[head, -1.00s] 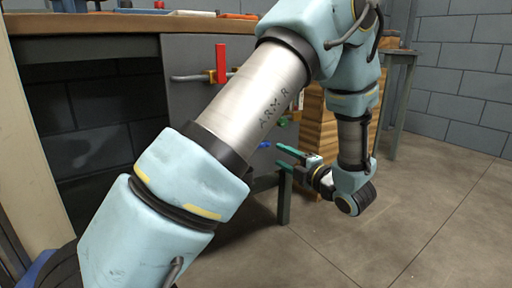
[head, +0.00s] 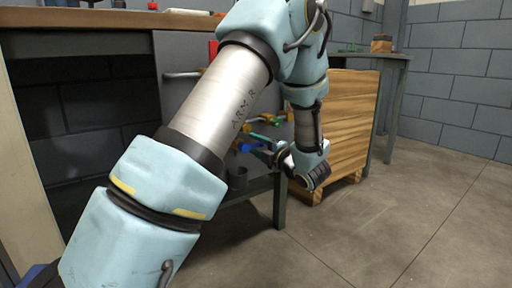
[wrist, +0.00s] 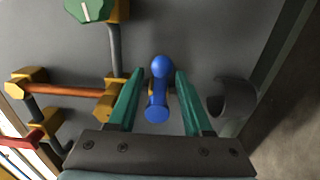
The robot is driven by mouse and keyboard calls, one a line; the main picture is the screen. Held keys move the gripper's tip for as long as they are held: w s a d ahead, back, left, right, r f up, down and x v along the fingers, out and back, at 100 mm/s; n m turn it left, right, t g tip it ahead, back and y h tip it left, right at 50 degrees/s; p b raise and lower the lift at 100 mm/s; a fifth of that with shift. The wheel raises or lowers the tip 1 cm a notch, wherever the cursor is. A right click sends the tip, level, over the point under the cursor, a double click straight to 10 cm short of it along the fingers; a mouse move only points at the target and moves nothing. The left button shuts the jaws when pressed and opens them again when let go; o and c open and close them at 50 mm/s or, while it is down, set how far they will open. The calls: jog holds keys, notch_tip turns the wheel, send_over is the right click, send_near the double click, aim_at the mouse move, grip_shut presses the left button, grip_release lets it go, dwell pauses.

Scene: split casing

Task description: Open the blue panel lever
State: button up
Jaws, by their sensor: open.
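The blue lever (wrist: 159,88) is mounted on a grey panel in the wrist view. It has a rounded upper end and a round knob toward the palm. My gripper (wrist: 159,71) is open, with one green finger on each side of the lever and a visible gap to both. In the head view the blue lever (head: 247,147) shows small beside my gripper (head: 257,143), partly hidden by the fingers and arm. Contact between fingers and lever cannot be made out.
An orange bar in yellow mounts (wrist: 68,90) and a green knob (wrist: 90,8) are left of the lever in the wrist view. A dark round cup (wrist: 235,97) is close on the right. A wooden crate (head: 350,120) stands right of my arm; the floor (head: 400,220) is clear.

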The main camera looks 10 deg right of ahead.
grip_shut()
dwell(1.3)
